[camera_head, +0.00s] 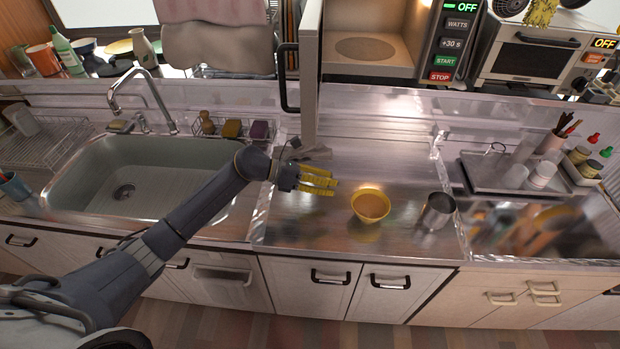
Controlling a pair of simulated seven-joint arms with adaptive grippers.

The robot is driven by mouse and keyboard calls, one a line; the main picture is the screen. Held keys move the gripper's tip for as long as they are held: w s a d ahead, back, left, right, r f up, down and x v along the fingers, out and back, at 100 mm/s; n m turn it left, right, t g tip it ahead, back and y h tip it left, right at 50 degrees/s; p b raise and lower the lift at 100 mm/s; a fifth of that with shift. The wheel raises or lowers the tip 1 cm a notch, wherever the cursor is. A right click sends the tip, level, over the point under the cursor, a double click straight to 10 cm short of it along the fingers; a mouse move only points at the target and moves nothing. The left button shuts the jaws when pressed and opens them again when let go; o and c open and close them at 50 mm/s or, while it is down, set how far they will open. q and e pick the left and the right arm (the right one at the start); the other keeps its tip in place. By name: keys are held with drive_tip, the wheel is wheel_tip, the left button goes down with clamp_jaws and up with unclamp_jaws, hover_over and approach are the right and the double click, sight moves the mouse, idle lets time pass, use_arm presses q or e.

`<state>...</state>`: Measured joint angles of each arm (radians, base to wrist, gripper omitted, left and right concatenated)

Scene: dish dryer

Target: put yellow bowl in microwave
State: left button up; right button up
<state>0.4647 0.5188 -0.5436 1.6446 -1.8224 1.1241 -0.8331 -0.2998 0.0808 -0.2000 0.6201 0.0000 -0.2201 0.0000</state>
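The yellow bowl (370,205) stands upright on the steel counter, right of the middle. The microwave (365,48) is at the top centre, above and behind the counter. Its door (310,70) is swung open towards me, and a round plate shows in its cavity. My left gripper (328,181) reaches in from the left and hovers left of the bowl, apart from it. Its yellow fingers point right, look spread and hold nothing. My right gripper is not in view.
A metal cup (438,211) stands close to the bowl's right. The sink (130,180) lies left, under my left arm. A tray (490,175) with jars and cups is at the right. The open door and its handle (289,78) jut out over the counter's back.

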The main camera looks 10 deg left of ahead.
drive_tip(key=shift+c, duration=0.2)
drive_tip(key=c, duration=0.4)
use_arm(q)
drive_tip(key=v, duration=0.5)
drive_tip(key=shift+s+a+r, duration=0.1)
drive_tip(key=shift+a+r, duration=0.05)
drive_tip(key=shift+a, duration=0.1)
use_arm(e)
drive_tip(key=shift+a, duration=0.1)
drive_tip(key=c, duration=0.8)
